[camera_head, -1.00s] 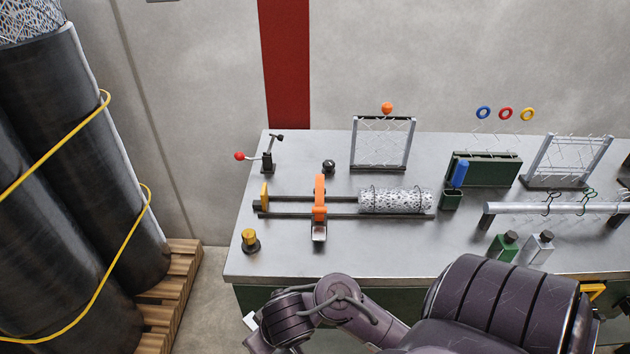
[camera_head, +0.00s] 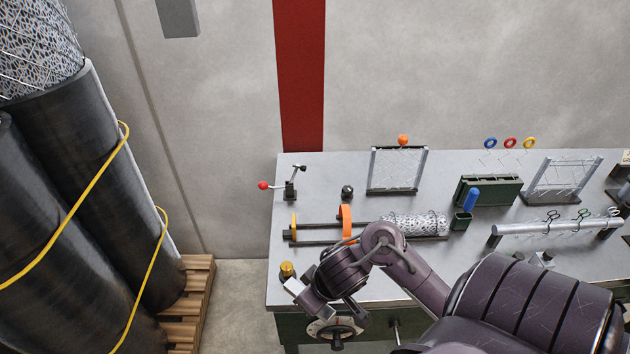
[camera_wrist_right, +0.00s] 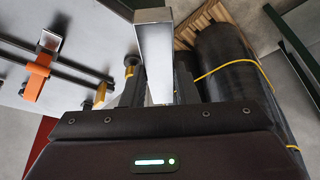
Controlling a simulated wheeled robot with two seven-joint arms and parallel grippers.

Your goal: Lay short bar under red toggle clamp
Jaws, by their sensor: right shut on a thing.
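The red toggle clamp (camera_head: 289,189) stands at the far left of the bench, with a red ball on its lever. My right gripper (camera_wrist_right: 157,92) is shut on a short, flat, silvery bar (camera_wrist_right: 153,58), which sticks out beyond the fingers in the right wrist view. How the bar lies is hard to tell in the head view. My left gripper is not in view.
A rail fixture with an orange clamp (camera_head: 345,224) and a mesh roll (camera_head: 415,225) lies mid-bench. A black knob (camera_head: 347,192) is right of the toggle clamp. Racks stand behind. Large dark rolls (camera_head: 60,220) are left of the bench (camera_head: 300,160).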

